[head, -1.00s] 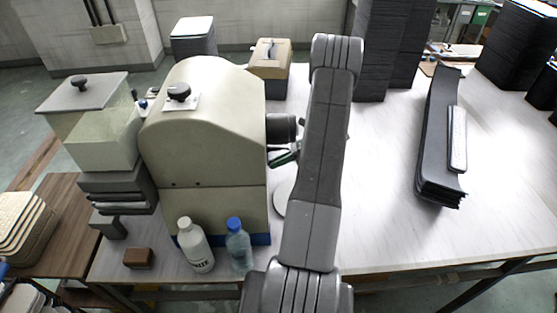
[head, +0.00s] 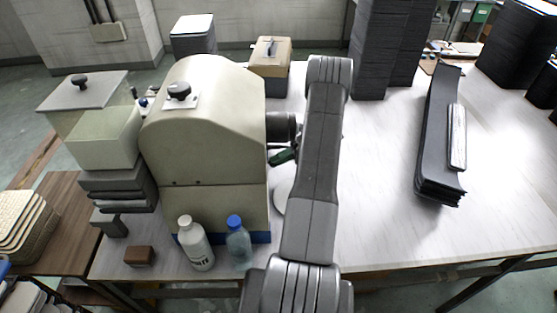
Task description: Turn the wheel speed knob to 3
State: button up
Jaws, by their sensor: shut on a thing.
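A black knob (head: 179,90) sits on a small white plate on the rounded top of the cream machine (head: 205,120). Its pointer and any numbers are too small to read, and no gripper touches it. A dark cylinder (head: 281,127) sticks out of the machine's right side. My arm (head: 318,160) rises from the bottom centre and bends at the top, just right of the machine. My arm's link covers what lies behind it. My gripper does not show, and I cannot see what it holds.
A white bottle (head: 195,243) and a blue-capped bottle (head: 238,245) stand before the machine, near a brown block (head: 139,256). A dark green item (head: 282,156) lies beside my arm. Black panels (head: 440,140) lie right. The white table (head: 385,210) between is clear.

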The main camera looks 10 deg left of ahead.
jog(key=shift+w+m, duration=0.1)
jog(key=shift+m, duration=0.2)
dwell(0.4)
jog(key=o, duration=1)
